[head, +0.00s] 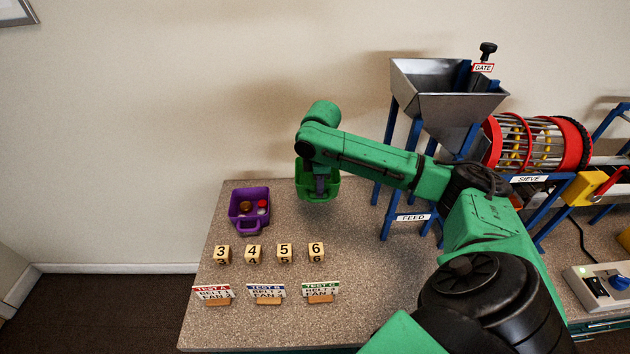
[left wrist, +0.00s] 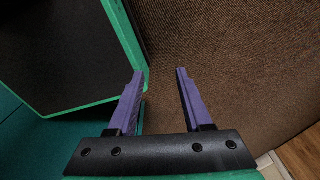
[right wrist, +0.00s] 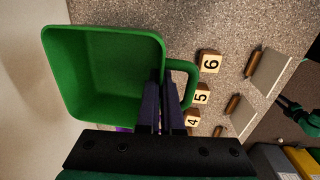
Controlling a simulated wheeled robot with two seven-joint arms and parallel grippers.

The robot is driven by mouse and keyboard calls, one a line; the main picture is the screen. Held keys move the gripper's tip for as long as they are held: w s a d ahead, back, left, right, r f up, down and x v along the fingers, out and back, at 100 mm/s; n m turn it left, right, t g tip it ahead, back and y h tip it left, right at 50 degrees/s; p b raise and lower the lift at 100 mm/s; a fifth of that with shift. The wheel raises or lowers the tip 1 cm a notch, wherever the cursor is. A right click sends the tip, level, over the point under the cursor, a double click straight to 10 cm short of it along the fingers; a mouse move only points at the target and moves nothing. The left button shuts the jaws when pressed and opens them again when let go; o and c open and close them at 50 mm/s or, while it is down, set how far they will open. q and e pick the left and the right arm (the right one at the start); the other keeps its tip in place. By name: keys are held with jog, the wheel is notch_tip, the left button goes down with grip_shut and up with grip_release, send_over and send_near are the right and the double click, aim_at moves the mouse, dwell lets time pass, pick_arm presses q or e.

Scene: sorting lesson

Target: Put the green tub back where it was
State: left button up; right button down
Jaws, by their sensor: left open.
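The green tub (head: 304,186) is at the back of the table, right of the purple tub (head: 236,210). My right gripper (head: 320,193) is at the green tub, in front of it in the head view. In the right wrist view the green tub (right wrist: 85,75) looks empty, and my right gripper (right wrist: 162,92) is shut on it at the handle side. I cannot tell whether the tub touches the table. My left gripper (left wrist: 160,72) is open and empty over brown floor, away from the tubs; it is not in the head view.
The purple tub holds a few small round pieces. Several number blocks (head: 253,254) and three test cards (head: 267,293) stand on the table (head: 215,330) in front. The feed hopper (head: 440,90) and sieve (head: 535,143) stand to the right. Table between tubs and blocks is clear.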

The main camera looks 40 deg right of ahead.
notch_tip(320, 180, down, 12)
jog(key=shift+w+a+r, duration=0.1)
jog(key=shift+w+r, duration=0.05)
jog(key=shift+r, duration=0.1)
pick_arm(q)
jog(key=shift+w+f, duration=0.15)
jog(key=shift+w, duration=0.75)
pick_arm(e)
jog(key=shift+w+f, duration=0.15)
jog(key=shift+f, duration=0.1)
pick_arm(q)
jog(key=shift+s, duration=0.2)
pick_arm(e)
jog(key=c, duration=1.1)
grip_release()
pick_arm(q)
jog(key=shift+r, duration=0.3)
pick_arm(e)
jog(key=r, duration=0.8)
jog(key=s+r, duration=0.1)
jog(key=r, duration=0.3)
jog(key=shift+a, duration=0.35)
jog(key=shift+r, duration=0.1)
